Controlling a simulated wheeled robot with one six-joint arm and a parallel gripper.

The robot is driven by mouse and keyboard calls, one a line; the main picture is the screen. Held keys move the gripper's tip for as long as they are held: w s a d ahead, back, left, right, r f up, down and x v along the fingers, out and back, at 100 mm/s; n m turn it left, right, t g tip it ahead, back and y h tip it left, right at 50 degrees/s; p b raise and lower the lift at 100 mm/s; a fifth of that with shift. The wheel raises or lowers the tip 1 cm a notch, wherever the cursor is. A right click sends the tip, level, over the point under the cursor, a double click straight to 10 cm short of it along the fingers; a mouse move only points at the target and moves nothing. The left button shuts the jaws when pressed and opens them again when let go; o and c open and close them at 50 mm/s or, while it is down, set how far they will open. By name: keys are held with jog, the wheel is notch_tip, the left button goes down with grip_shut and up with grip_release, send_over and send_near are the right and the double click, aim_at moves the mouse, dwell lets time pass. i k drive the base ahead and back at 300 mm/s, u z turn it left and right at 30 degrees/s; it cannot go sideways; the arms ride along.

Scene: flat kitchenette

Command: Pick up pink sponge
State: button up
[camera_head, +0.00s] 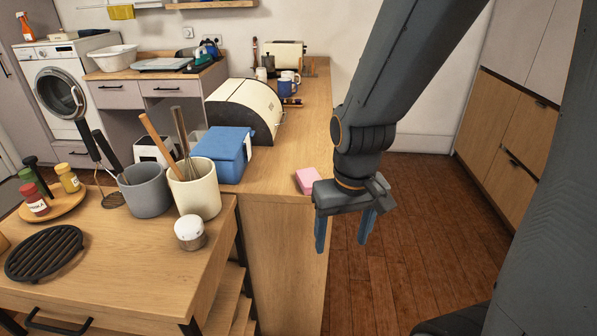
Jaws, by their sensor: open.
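The pink sponge (307,179) lies on the wooden counter (285,160), close to the right edge and the near corner of its top. My gripper (344,238) points down in front of the counter's near corner, to the right of and below the sponge in the picture. Its two blue fingers are apart with nothing between them. The gripper's body covers a small part of the sponge's lower right side. I cannot tell whether they touch.
A blue box (222,152) and a cream bread bin (246,108) stand left of the sponge. A cream utensil crock (195,190), a grey crock (146,190) and a white timer (190,233) stand on the nearer table. Open wooden floor (400,220) lies right of the counter.

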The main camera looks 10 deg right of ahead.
aim_at(305, 178)
jog(key=u, duration=3.7)
jog(key=k, duration=1.4)
jog(key=z, duration=2)
jog(key=i, duration=0.5)
jog(key=u, duration=0.05)
